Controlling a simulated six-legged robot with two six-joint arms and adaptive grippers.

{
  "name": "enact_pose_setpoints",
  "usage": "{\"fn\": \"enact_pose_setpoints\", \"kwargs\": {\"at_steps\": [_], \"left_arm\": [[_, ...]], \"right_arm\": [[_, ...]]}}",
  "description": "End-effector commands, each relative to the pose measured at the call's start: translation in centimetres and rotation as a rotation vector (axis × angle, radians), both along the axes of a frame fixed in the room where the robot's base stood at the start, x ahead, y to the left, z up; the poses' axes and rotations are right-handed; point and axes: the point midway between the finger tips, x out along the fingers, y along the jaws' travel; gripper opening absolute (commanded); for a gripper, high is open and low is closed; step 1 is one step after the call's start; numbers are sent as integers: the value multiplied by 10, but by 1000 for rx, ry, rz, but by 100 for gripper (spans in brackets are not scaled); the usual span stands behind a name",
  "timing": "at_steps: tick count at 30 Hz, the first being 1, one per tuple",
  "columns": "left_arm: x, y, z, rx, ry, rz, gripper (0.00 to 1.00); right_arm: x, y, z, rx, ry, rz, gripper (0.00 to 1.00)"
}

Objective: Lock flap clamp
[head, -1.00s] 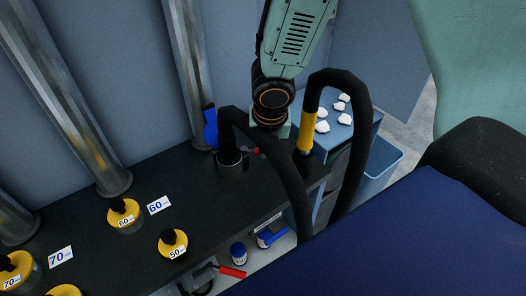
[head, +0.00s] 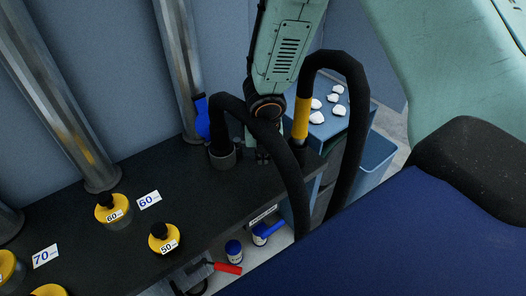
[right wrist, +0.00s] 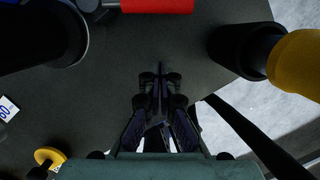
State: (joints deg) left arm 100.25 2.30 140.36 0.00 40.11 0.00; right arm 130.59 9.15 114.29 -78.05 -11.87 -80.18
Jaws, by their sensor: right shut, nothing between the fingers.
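A red handle (right wrist: 157,5), which looks like a clamp lever, shows at the top edge of the right wrist view with a grey metal part beside it. The rest of it is cut off, and I do not make it out in the head view. A second red handle (head: 228,268) on a metal piece sits low at the bench's front edge; I cannot tell which is the flap clamp. My right gripper (head: 262,156) is partly behind the black hose in the head view. In the right wrist view its fingers (right wrist: 160,88) are shut and empty, apart from the red handle.
A black hose (head: 290,165) and a yellow-sleeved hose (head: 301,118) flank my right gripper. Yellow-topped weights (head: 163,238) stand on the dark bench (head: 190,195). A blue bottle (head: 202,118) stands behind. White lumps lie on a blue cabinet (head: 331,124) at right.

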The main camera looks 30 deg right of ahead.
Motion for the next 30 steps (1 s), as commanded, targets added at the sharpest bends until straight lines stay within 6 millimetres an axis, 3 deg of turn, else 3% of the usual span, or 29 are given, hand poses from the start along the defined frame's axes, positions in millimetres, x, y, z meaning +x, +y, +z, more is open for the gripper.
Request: {"fn": "enact_pose_setpoints", "kwargs": {"at_steps": [4,6,15,30], "left_arm": [[0,0,-11,0,0,0,0],[0,0,1,0,1,0,0],[0,0,26,0,0,0,0],[0,0,32,0,0,0,0]], "right_arm": [[5,-3,-25,0,1,0,0],[10,-6,-16,0,0,-1,0],[29,-17,-8,-1,0,-1,0],[37,-23,-8,0,0,0,0]]}}
